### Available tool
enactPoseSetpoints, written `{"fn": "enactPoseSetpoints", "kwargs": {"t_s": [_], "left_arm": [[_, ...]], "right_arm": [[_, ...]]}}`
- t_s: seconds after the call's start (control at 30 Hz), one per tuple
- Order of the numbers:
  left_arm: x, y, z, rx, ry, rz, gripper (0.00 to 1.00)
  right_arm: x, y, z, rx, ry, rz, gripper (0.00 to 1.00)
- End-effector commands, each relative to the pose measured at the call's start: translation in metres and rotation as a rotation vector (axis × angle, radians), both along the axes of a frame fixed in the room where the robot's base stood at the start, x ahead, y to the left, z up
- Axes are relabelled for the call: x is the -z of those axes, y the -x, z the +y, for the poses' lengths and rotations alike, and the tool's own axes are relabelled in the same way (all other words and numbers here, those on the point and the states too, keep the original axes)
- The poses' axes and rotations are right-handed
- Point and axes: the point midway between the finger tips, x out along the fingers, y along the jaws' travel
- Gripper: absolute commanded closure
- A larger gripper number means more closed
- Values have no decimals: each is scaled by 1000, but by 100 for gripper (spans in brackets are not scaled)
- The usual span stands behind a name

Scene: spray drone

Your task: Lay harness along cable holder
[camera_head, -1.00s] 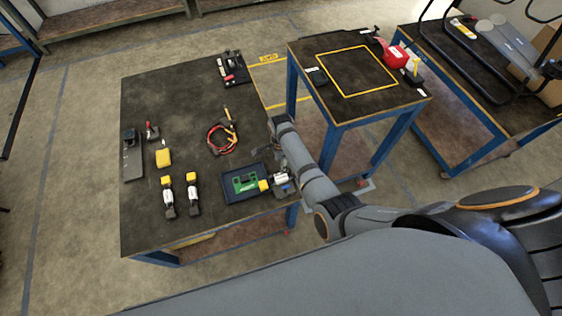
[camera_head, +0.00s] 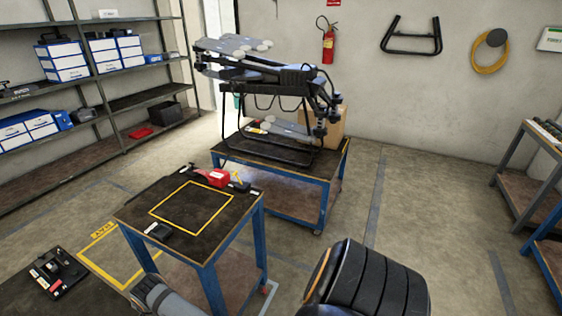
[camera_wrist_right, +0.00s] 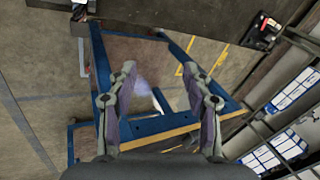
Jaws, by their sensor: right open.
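The red and black harness is outside the current views. I cannot identify the cable holder for sure. The drone (camera_head: 265,75), grey and black with folded arms, sits on a black stand on the far cart. My right gripper (camera_wrist_right: 160,67) shows in the right wrist view with its two fingers spread and nothing between them. It is over the blue frame of a work table.
Shelves line the left wall.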

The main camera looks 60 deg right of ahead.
Motion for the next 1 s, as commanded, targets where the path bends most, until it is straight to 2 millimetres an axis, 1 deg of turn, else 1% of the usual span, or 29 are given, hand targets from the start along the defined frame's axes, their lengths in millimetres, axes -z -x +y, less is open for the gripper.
{"fn": "enactPoseSetpoints", "kwargs": {"t_s": [0.03,0.07,0.1,0.17,0.2,0.3,0.33,0.37,0.4,0.47,0.5,0.57,0.6,0.67,0.7,0.77,0.8,0.87,0.9,0.97,1.0], "left_arm": [[0,0,0,0,0,0,60],[0,0,0,0,0,0,60],[0,0,0,0,0,0,60],[0,0,0,0,0,0,60],[0,0,0,0,0,0,60],[0,0,0,0,0,0,60],[0,0,0,0,0,0,60],[0,0,0,0,0,0,60],[0,0,0,0,0,0,60],[0,0,0,0,0,0,60],[0,0,0,0,0,0,60],[0,0,0,0,0,0,60],[0,0,0,0,0,0,60],[0,0,0,0,0,0,60],[0,0,0,0,0,0,60],[0,0,0,0,0,0,60],[0,0,0,0,0,0,60],[0,0,0,0,0,0,60],[0,0,0,0,0,0,60],[0,0,0,0,0,0,60],[0,0,0,0,1,-1,60]], "right_arm": [[-17,-7,-7,-38,27,-75,50],[-27,-11,-10,-64,46,-120,50],[-42,-17,-13,-98,74,-179,50],[-64,-23,-19,-145,118,-264,50],[-78,-26,-23,-176,151,-319,50],[-110,-28,-31,-271,259,-452,50],[-112,-26,-33,-305,294,-477,50],[-107,-23,-35,-339,329,-488,50],[-89,-17,-37,-389,370,-478,50],[-65,-10,-38,-435,398,-451,50],[-49,-5,-38,-461,411,-430,50],[-24,4,-39,-496,425,-395,50],[-6,12,-40,-520,433,-371,50],[21,24,-42,-556,442,-330,50],[39,34,-43,-579,447,-303,50],[69,52,-45,-620,455,-257,50],[89,66,-46,-649,459,-223,50],[123,91,-49,-698,465,-168,50],[147,112,-52,-736,470,-126,50],[187,153,-57,-800,472,-55,50],[215,186,-61,-851,472,-1,50]]}}
